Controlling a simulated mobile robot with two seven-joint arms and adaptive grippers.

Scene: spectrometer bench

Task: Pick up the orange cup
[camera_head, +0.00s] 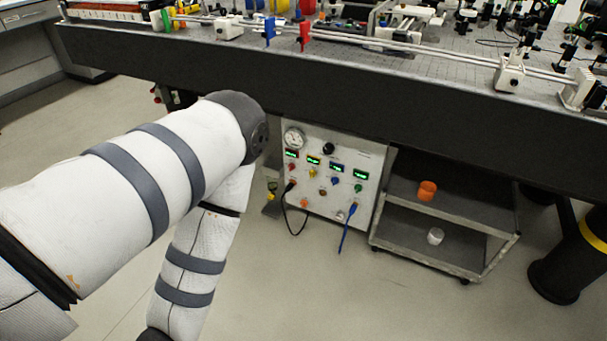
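The orange cup (427,190) stands on the upper shelf of a small grey cart (465,222) under the bench, right of the picture's middle. It is in plain sight and nothing touches it. My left arm comes in from the left and bends down at the elbow, well to the left of the cup. Its gripper lies outside the picture. My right gripper and arm are not in view.
The optical bench (330,92) runs above the cart. A control panel (335,175) with dials and hanging cables stands left of the cart. A white cup (435,236) is on the lower shelf. A dark post (570,265) stands at right. The floor in front is clear.

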